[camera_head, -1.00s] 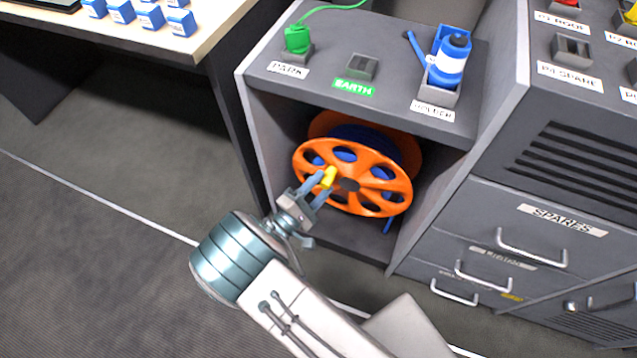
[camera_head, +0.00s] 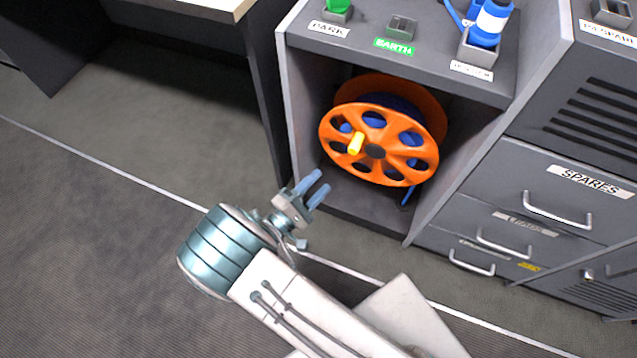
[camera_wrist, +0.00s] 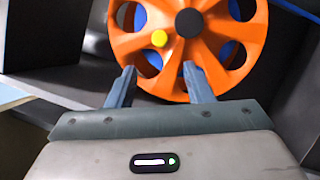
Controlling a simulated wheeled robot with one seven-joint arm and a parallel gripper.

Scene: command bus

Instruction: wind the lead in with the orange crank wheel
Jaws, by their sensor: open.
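The orange crank wheel (camera_head: 398,164) is the front of a cable reel inside the open grey cabinet, and it has several oval holes and a dark hub. Its yellow handle (camera_head: 356,143) sticks out to the left of the hub. The blue lead (camera_head: 408,197) is wound behind the wheel, and a short end hangs below it at the right. My gripper (camera_head: 317,187) is open and empty, below and left of the handle and apart from it. In the wrist view the handle (camera_wrist: 159,39) is ahead, beyond my fingertips (camera_wrist: 158,75).
The cabinet (camera_head: 290,110) has side walls close around the reel. Drawers with metal handles (camera_head: 557,210) stand at the right. Open floor lies at the left.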

